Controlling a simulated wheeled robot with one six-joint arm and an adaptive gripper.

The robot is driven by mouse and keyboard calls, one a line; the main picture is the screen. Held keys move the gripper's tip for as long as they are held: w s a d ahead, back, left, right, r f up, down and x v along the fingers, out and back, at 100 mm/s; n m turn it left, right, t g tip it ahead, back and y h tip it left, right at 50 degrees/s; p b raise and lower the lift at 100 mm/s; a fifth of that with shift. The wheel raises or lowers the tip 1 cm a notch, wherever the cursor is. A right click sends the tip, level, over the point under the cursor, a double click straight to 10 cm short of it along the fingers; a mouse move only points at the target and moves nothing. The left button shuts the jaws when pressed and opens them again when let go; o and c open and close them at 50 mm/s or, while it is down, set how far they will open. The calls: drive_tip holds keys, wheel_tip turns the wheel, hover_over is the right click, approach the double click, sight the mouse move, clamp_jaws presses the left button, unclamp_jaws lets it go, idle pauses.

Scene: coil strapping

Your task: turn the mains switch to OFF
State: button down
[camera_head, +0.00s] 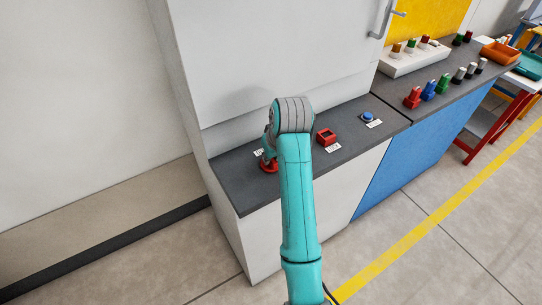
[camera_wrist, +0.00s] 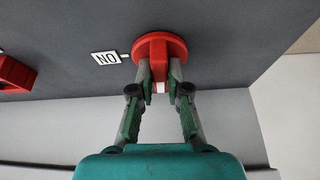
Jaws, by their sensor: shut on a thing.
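The mains switch (camera_head: 268,167) is a round red knob on the dark grey counter, partly hidden by my arm in the head view. In the wrist view the red switch (camera_wrist: 160,47) shows close up, with a white label (camera_wrist: 106,57) beside it that reads ON, upside down in the picture. My gripper (camera_wrist: 160,75) has its fingers closed on the switch's grip. A white mark (camera_wrist: 160,87) shows between the fingers. In the head view the fingers are mostly hidden behind my arm.
A red square-framed control (camera_head: 326,137) and a blue round button (camera_head: 368,117) stand to the right on the counter, each with a label. A white cabinet (camera_head: 270,50) rises behind. Several coloured pieces stand on the farther bench (camera_head: 400,118). The floor at right is open.

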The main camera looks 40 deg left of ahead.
drive_tip(key=shift+n, duration=0.6)
drive_tip(key=c, duration=1.1)
unclamp_jaws()
drive_tip(key=shift+c, duration=0.2)
